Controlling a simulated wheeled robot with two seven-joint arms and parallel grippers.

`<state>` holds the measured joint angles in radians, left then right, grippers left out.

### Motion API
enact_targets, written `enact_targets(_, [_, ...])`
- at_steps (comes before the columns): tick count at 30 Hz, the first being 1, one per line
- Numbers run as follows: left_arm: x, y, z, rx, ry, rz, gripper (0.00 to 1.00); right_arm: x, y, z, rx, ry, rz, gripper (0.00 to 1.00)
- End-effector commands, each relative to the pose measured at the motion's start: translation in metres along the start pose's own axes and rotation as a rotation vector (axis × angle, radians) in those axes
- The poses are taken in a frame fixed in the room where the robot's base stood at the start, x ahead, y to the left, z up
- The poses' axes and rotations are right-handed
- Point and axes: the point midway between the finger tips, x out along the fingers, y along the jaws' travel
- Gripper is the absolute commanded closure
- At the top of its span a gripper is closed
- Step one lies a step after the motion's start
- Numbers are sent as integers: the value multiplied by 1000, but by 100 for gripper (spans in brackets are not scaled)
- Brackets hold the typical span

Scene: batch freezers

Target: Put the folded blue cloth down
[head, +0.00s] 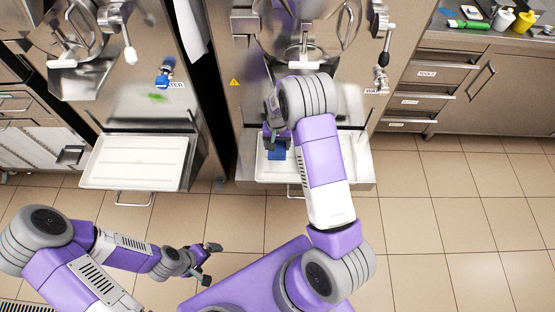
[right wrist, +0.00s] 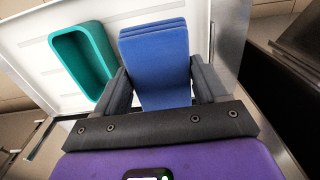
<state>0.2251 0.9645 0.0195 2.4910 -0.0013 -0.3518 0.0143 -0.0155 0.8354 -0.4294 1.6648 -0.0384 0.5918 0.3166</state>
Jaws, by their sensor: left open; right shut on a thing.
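The folded blue cloth (head: 277,154) is at the right machine's shelf, partly hidden by my right arm. In the right wrist view the cloth (right wrist: 155,45) shows its stacked folds between the fingers of my right gripper (right wrist: 162,82), which is shut on it. My right gripper (head: 277,138) is over the white tray (head: 263,172) on that shelf. I cannot tell whether the cloth touches the tray. My left gripper (head: 210,264) is open and empty, low over the floor at the left of my base.
A teal open container (right wrist: 82,65) lies left of the cloth on the white surface. The left machine holds another white tray (head: 138,162), empty. A steel counter (head: 480,38) with bottles stands at the right. The tiled floor (head: 440,220) at the right is clear.

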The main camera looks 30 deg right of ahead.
Motion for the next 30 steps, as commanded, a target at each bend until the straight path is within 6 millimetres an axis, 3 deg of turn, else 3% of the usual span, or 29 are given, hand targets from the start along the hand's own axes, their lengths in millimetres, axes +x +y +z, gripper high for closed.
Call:
enact_targets(6, [14, -5, -1, 0, 1, 0, 3, 43, 0, 2, -2, -4, 1, 63])
enact_targets(18, [29, -10, -2, 0, 1, 0, 3, 91, 0, 1, -3, -3, 1, 63])
enact_targets(30, [31, -12, -2, 1, 1, 0, 3, 96, 0, 1, -3, -1, 0, 63])
